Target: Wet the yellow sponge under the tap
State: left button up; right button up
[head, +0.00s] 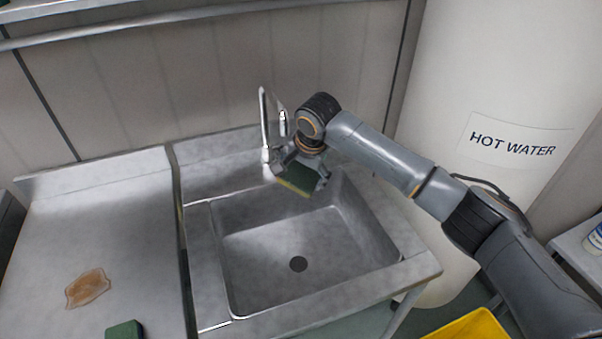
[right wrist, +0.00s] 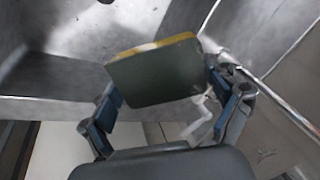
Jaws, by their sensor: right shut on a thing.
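My right gripper (head: 302,168) is shut on the yellow sponge (head: 299,181), which has a dark green face. In the right wrist view the sponge (right wrist: 155,75) sits between the two fingers (right wrist: 165,90), green face towards the camera and a yellow edge along the top. The gripper holds it above the back of the steel sink (head: 235,255), close to the tap (head: 264,120). The tap has a tall thin spout at the sink's back edge. I cannot tell whether water runs or whether the sponge touches the tap. My left gripper is not in view.
A brown spill (head: 88,288) lies on the steel counter (head: 110,215) to the left. A green block (head: 125,330) sits at its front edge. A white tank labelled "HOT WATER" (head: 512,142) stands right of the sink. A yellow container (head: 470,328) is at the bottom right. The basin is empty.

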jog(key=shift+s+d+r+p, duration=0.1)
jog(key=shift+s+p, duration=0.4)
jog(key=shift+p, duration=0.2)
jog(key=s+d+p, duration=0.1)
jog(key=s+p, duration=0.5)
jog(key=shift+s+d, duration=0.3)
jog(key=shift+s, duration=0.1)
dwell(0.9)
jog(key=s+d+r+p, duration=0.1)
jog(key=s+r+p, duration=0.3)
jog(key=p, duration=0.5)
jog(key=shift+s, duration=0.5)
